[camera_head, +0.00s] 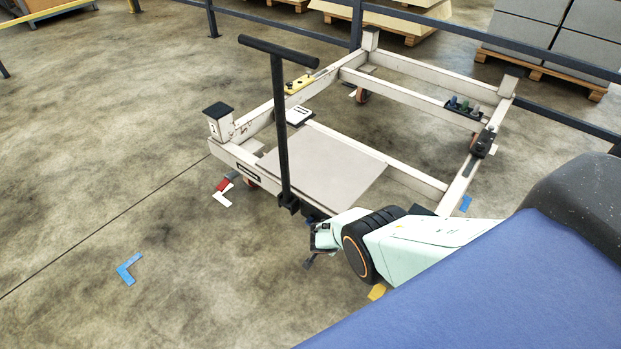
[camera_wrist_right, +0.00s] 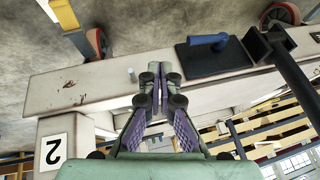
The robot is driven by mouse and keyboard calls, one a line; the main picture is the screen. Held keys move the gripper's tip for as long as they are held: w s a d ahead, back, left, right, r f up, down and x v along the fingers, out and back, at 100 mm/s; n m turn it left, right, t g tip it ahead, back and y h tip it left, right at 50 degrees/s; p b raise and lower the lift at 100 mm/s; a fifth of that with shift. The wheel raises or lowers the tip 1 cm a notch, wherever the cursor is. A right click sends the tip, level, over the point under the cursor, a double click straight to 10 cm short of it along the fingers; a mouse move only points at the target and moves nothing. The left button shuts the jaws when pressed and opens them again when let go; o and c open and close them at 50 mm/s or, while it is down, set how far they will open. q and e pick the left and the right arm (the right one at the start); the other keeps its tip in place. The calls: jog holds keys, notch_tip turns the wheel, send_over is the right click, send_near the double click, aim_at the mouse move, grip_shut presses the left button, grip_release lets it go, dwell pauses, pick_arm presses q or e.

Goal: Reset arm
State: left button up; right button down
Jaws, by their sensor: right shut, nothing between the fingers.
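My right arm, pale green with a black joint, comes in from the right in the head view. Its gripper (camera_head: 312,256) is low in front of the trolley, near the foot of the upright handle; the arm hides part of the frame there. In the right wrist view the gripper (camera_wrist_right: 151,82) has its fingers together with nothing between them, in front of the trolley's pale beam. The trolley (camera_head: 430,75) is a pale frame on wheels with a black T-shaped handle (camera_head: 279,120). My left gripper is not in view.
A blue lever on a dark plate (camera_wrist_right: 228,58) sits on the beam in the right wrist view. A grey panel (camera_head: 325,165) lies on the trolley. Dark railings (camera_head: 285,27) and stacked grey blocks (camera_head: 525,35) stand behind. Open floor lies at left.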

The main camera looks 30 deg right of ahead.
jog(key=s+a+f+n+g+y, duration=0.1)
jog(key=s+a+f+n+y, duration=0.1)
jog(key=s+a+f+n, duration=0.35)
jog(key=s+a+f+n+g+y, duration=0.1)
jog(key=s+a+f+n+y, duration=0.15)
jog(key=s, duration=0.55)
jog(key=s+a+r+n+g, duration=0.1)
jog(key=s+a+n, duration=0.1)
jog(key=s, duration=0.3)
jog(key=s+a+r+n+g, duration=0.1)
jog(key=s+a+r, duration=0.1)
jog(key=s, duration=0.4)
jog(key=s+r+n+g, duration=0.1)
jog(key=s+r+n, duration=0.1)
jog(key=s+r, duration=0.8)
jog(key=s+r+n+g, duration=0.1)
jog(key=s+r, duration=0.4)
jog(key=r, duration=1.1)
jog(key=shift+t, duration=0.8)
jog(key=w, duration=0.1)
jog(key=w+r, duration=0.1)
jog(key=w, duration=0.2)
jog(key=shift+w+d+r, duration=0.1)
jog(key=shift+w+r, duration=0.25)
jog(key=shift+w, duration=0.05)
